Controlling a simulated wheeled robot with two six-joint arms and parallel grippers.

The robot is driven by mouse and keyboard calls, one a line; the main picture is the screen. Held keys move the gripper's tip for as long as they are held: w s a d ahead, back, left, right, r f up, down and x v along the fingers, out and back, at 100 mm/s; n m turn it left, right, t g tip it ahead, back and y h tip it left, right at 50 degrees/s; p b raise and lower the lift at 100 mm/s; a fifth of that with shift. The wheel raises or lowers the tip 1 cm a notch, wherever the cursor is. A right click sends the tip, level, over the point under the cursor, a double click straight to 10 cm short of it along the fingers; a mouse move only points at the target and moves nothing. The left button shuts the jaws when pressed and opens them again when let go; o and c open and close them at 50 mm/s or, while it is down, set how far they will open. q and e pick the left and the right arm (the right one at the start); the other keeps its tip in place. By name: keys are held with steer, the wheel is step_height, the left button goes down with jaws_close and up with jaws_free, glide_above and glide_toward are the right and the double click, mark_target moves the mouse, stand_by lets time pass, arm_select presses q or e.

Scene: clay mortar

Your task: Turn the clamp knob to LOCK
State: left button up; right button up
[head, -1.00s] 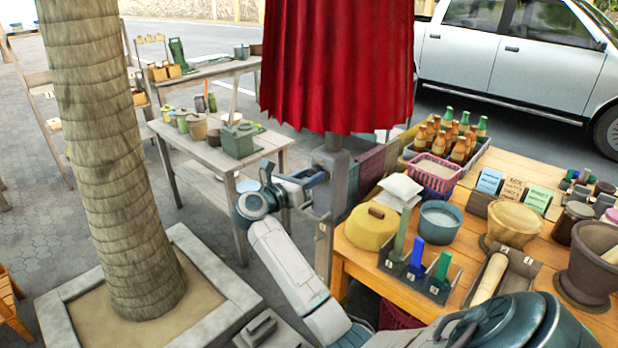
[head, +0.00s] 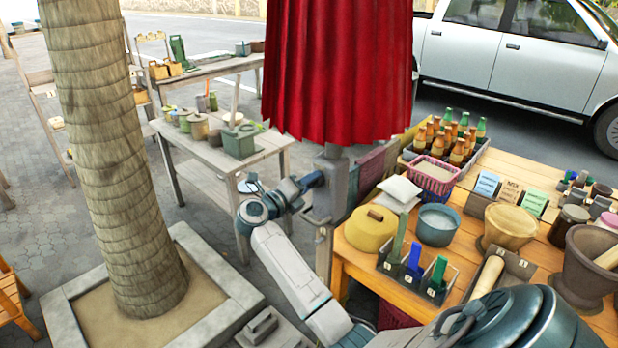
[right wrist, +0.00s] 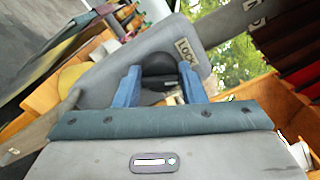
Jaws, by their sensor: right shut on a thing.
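The clamp (head: 330,190) is a grey housing on the post under the closed red umbrella. It fills the middle of the right wrist view (right wrist: 105,88), with a LOCK label (right wrist: 187,52) at its upper right. My right gripper (head: 314,179) is at the clamp's left side. Its two blue fingers show in the right wrist view (right wrist: 158,82), one on each side of the dark knob (right wrist: 160,62), and are shut on it. The fingers and palm hide part of the knob, and I cannot tell which way it points. My left gripper is not in view.
The red umbrella cloth (head: 338,70) hangs just above the clamp. A wooden table (head: 345,262) with pots, bottles and mortars stands close at the right. A tree trunk (head: 112,150) in a stone planter stands at the left. A grey side table (head: 215,160) stands behind my arm.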

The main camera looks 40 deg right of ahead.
steer(key=shift+n+p, duration=1.9)
steer(key=shift+n, duration=0.8)
steer(key=shift+f, duration=0.1)
steer(key=o, duration=1)
steer(key=shift+w, duration=0.1)
